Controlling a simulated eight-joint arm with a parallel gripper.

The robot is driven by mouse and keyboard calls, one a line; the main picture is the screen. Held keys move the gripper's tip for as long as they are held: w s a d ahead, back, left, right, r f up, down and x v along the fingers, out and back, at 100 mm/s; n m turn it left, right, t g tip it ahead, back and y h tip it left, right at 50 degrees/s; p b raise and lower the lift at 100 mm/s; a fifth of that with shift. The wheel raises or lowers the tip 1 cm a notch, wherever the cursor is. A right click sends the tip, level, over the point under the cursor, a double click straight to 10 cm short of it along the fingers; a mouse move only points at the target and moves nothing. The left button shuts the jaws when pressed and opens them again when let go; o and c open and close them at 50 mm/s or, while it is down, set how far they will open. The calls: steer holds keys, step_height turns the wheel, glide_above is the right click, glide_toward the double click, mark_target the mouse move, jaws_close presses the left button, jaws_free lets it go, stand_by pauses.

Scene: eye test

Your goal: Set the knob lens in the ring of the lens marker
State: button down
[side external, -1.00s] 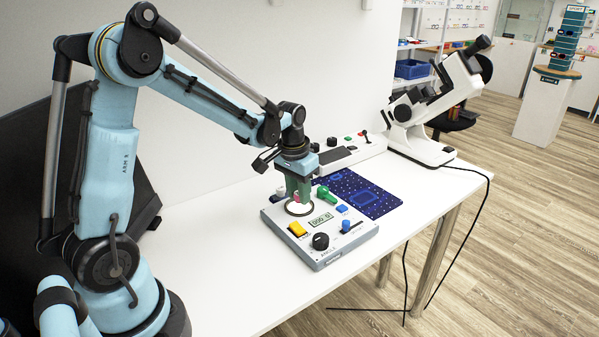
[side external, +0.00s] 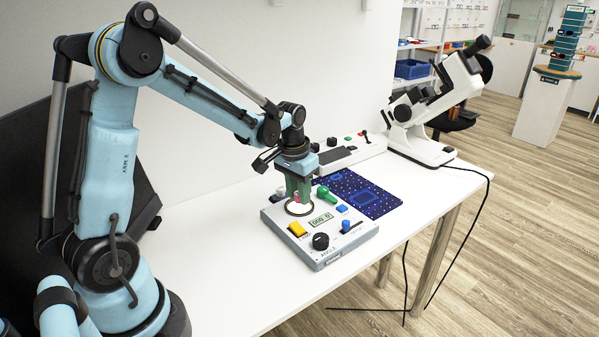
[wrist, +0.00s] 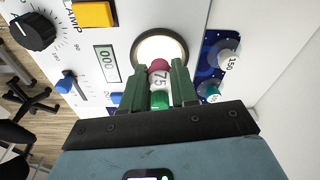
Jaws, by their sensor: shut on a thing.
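My gripper (side external: 299,192) is shut on a small knob piece, which I take to be the knob lens (wrist: 158,76). It has a red end, a white band reading 75 and a green part between my green fingers (wrist: 161,88). The lens marker (side external: 334,252) is a pale box on the table. Its round ring (side external: 289,210) has a dark rim around a bright white disc, also seen in the wrist view (wrist: 160,46). The knob lens is over the ring's edge in both views. I cannot tell whether it touches. No separate lens disc shows.
The lens marker carries a yellow switch (side external: 297,229), a black dial (side external: 320,241) and a blue slider knob (side external: 346,226). White knobs marked 150 (wrist: 229,61) and another number (wrist: 209,91) stand near the blue mat (side external: 372,199). A white instrument (side external: 420,146) stands farther right.

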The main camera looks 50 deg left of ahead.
steer(key=shift+f, duration=0.65)
stand_by(0.6)
steer(key=c, duration=0.8)
jaws_free()
steer(key=shift+r, duration=0.1)
steer(key=shift+c, duration=0.3)
steer(key=shift+o, duration=1.1)
steer(key=shift+r, duration=3.45)
